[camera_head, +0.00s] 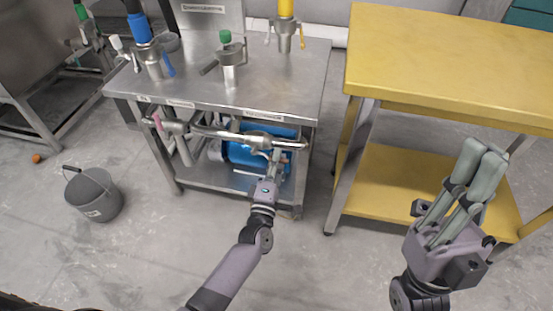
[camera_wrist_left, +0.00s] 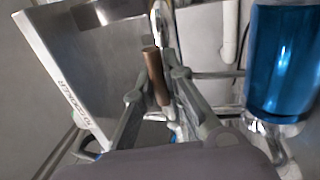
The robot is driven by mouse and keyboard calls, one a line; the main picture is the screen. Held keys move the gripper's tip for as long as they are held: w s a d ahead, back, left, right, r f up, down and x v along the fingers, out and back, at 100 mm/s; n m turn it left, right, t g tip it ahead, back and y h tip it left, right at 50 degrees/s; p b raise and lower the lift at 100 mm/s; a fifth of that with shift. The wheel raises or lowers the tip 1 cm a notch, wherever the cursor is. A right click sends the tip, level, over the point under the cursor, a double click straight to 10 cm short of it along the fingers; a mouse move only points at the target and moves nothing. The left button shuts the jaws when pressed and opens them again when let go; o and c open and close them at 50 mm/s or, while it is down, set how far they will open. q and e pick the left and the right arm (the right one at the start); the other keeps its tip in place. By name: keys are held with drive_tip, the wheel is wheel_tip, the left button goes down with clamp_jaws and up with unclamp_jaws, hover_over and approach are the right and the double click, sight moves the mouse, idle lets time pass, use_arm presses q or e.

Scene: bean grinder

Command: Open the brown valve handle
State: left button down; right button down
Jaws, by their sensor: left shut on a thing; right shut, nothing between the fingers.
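The brown valve handle (camera_wrist_left: 156,78) is a short brown cylinder in the left wrist view. It stands between the two fingers of my left gripper (camera_wrist_left: 160,55), which is shut on it. In the head view my left gripper (camera_head: 275,157) is at the front right of the steel table, by the pipe (camera_head: 225,134) under the tabletop. The handle cannot be made out there, as the gripper covers that spot. My right gripper (camera_head: 481,157) is shut and empty, in front of the yellow table.
The steel table (camera_head: 285,75) carries several valves and fittings. A blue cylinder (camera_head: 245,152) lies under it and also shows in the left wrist view (camera_wrist_left: 280,60). A yellow table (camera_head: 450,60) stands at right, a grey bucket (camera_head: 93,196) on the floor at left.

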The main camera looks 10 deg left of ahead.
use_arm(q)
drive_tip(key=c, duration=1.6)
unclamp_jaws()
drive_tip(key=shift+c, duration=0.2)
drive_tip(key=shift+s, duration=0.25)
drive_tip(key=s+f, duration=0.2)
drive_tip(key=s, duration=0.9)
drive_tip(key=shift+s+a+f, duration=0.15)
drive_tip(key=shift+a, duration=0.05)
